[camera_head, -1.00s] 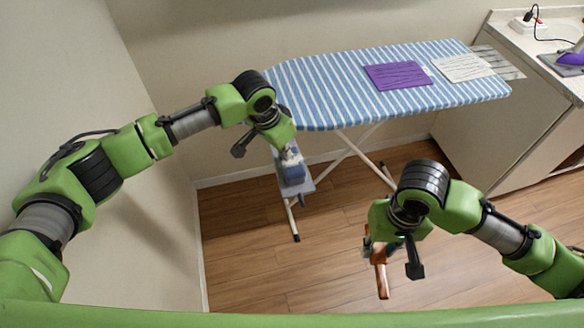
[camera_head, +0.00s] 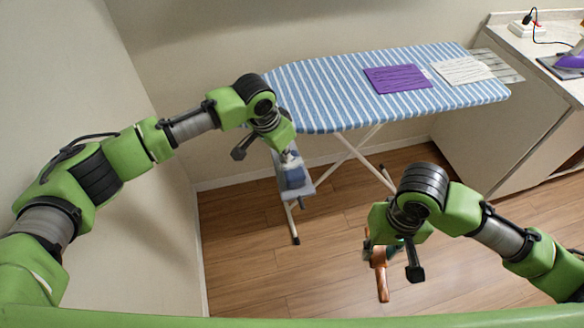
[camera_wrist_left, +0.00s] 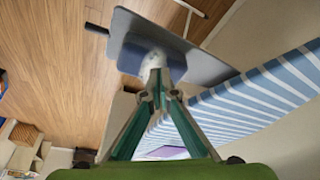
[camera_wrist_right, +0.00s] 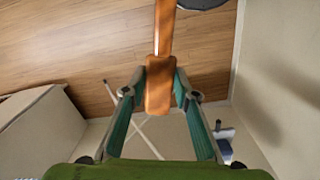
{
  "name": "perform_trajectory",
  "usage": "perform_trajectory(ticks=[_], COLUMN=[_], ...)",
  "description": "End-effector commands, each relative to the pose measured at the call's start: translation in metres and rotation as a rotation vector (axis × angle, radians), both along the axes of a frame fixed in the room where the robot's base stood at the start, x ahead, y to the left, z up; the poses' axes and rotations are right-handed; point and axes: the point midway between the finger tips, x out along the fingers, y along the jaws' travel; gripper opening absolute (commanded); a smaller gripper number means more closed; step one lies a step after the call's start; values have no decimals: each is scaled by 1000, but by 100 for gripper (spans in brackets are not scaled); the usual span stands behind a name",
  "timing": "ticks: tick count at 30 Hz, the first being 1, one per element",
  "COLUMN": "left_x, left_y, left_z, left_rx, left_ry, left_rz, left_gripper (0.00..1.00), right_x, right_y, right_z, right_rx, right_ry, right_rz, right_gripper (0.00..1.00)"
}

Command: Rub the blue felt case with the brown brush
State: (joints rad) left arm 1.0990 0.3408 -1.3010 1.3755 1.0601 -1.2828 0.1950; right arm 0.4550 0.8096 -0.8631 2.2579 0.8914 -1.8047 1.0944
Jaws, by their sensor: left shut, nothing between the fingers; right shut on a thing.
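The blue felt case (camera_head: 294,178) lies on a small grey board (camera_head: 306,190) in front of the ironing board's left end. In the left wrist view the case (camera_wrist_left: 132,58) shows partly behind a whitish piece (camera_wrist_left: 153,62). My left gripper (camera_wrist_left: 155,82) is shut and empty, with its tips right at that whitish piece; whether they touch it I cannot tell. The brown brush (camera_head: 381,282) is in my right gripper (camera_wrist_right: 160,92), shut on its wooden handle (camera_wrist_right: 158,75). The brush is over the floor, well to the right of the case; its bristles cannot be made out.
The striped ironing board (camera_head: 330,90) carries a purple cloth (camera_head: 398,78) and a white cloth (camera_head: 461,70). A counter at the right holds a purple iron (camera_head: 570,62) and a power strip (camera_head: 528,22). A wall is close at the left. Open floor (camera_head: 330,265) lies between the grippers.

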Motion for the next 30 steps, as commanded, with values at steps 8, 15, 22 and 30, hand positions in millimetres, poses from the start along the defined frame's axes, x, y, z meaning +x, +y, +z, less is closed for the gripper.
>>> perform_trajectory(ticks=[8,15,22,30], left_x=[0,0,0,0], left_y=[0,0,0,0], left_z=[-1,-5,-9,-12], left_rx=[0,-1,0,-1], left_ry=[0,1,0,-1], left_rz=[0,0,0,0], left_gripper=[0,0,0,0], right_x=[0,0,0,0], right_y=[0,0,0,0], right_z=[0,-1,-2,-3], right_rx=[0,0,0,0], right_ry=[0,0,0,0], right_rz=[0,0,0,0], right_gripper=[10,10,10,10])
